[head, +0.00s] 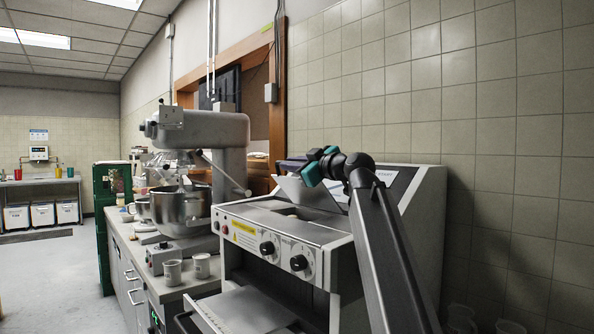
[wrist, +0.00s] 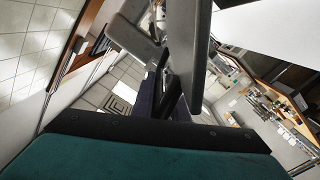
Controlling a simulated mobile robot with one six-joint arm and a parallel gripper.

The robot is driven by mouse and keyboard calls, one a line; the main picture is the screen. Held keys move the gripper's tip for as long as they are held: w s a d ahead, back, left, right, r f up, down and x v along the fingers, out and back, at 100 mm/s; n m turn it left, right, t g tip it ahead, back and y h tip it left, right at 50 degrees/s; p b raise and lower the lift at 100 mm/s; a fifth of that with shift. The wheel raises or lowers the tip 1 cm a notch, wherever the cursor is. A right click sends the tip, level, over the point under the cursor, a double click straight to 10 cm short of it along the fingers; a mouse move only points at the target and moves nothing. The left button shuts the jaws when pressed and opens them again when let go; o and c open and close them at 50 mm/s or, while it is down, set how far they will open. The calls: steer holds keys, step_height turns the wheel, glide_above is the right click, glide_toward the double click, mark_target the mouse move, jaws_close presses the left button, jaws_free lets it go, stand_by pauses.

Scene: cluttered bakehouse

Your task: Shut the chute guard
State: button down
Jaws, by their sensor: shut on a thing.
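The chute guard (head: 303,192) is a light grey tilted flap over the opening in the top of the grey bench machine (head: 285,228) in the head view. It stands raised, with the opening partly uncovered in front of it. My gripper (head: 318,166), with teal fingers, is at the guard's upper edge and is shut on it. The exact contact is hidden by the fingers. In the wrist view, one teal finger with a dark pad (wrist: 140,155) fills the bottom. Grey bars (wrist: 186,50) and a dark rod stand just beyond it; I cannot tell which part they are.
The machine's front has dark knobs (head: 299,263) and a yellow label. A large mixer (head: 190,185) with a steel bowl stands left on the counter, with two cups (head: 201,265) nearby. A tiled wall is close behind. Open floor (head: 50,275) lies at far left.

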steer(key=shift+n, duration=0.9)
steer(key=shift+s+a+f+b, duration=0.55)
steer(key=shift+a+f+b, duration=0.25)
steer(key=shift+f+b, duration=0.1)
steer(key=shift+s+a+f+b, duration=0.55)
steer(key=shift+a+f+b, duration=0.25)
steer(key=shift+f, duration=0.1)
steer(key=c, duration=1.8)
jaws_free()
steer(key=shift+s+d, duration=0.1)
steer(key=shift+d, duration=0.05)
steer(key=v, duration=1.3)
steer(key=shift+s+d, duration=0.2)
steer(key=shift+s, duration=0.1)
steer(key=shift+a, duration=0.1)
